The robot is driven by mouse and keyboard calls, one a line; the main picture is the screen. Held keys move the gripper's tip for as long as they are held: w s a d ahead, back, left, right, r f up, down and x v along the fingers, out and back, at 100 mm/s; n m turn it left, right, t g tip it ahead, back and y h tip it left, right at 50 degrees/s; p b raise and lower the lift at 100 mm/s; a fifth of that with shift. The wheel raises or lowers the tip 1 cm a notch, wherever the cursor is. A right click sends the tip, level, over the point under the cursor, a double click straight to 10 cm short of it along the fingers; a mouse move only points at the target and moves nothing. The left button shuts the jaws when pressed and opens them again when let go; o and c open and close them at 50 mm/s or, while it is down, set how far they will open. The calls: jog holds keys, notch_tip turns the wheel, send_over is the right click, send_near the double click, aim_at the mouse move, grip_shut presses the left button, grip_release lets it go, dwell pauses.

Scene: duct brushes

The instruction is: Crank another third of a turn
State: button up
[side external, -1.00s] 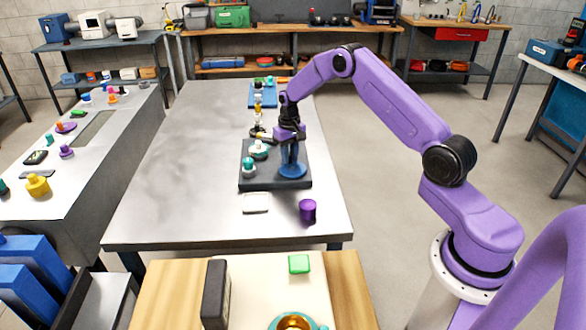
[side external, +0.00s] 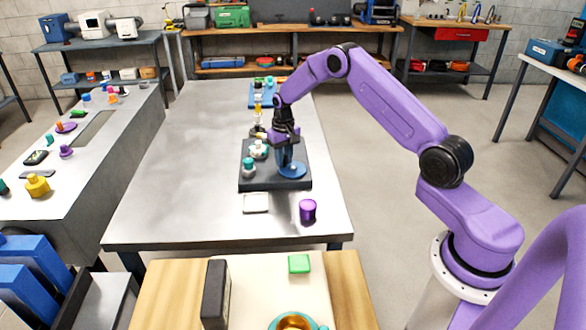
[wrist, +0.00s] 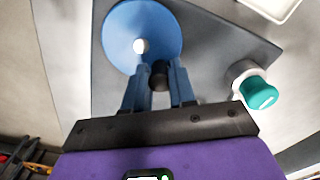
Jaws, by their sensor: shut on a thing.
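A blue crank disc (side external: 292,170) lies on a dark base plate (side external: 262,183) on the steel table. In the wrist view the disc (wrist: 122,35) shows a pale hub and a dark round knob (wrist: 159,76) near its edge. My gripper (wrist: 158,85) has its two blue fingers around this knob, one on each side, and is shut on it. In the side view my gripper (side external: 284,164) reaches down at the disc's left side and partly hides it. A teal-capped piece (side external: 249,168) stands on the plate's left part; it also shows in the wrist view (wrist: 258,92).
A second pale and teal piece (side external: 258,150) stands behind on the plate. A white tray (side external: 256,203) and a purple cup (side external: 308,210) stand in front of the plate. Several small items line the table behind it. The table's left half is clear.

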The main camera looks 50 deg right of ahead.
jog(key=o, duration=0.6)
jog(key=shift+s, duration=0.1)
jog(key=shift+o, duration=0.2)
jog(key=shift+r, duration=3.5)
jog(key=s+a+r+n, duration=0.45)
jog(key=s+a, duration=0.35)
jog(key=a, duration=0.2)
jog(key=s+a+r+n, duration=0.3)
jog(key=s+a+r, duration=0.3)
jog(key=s+a, duration=0.35)
jog(key=s+r+n, duration=0.2)
jog(key=s+n, duration=0.6)
jog(key=s, duration=1.7)
jog(key=shift+s+d, duration=0.35)
jog(key=shift+d, duration=0.05)
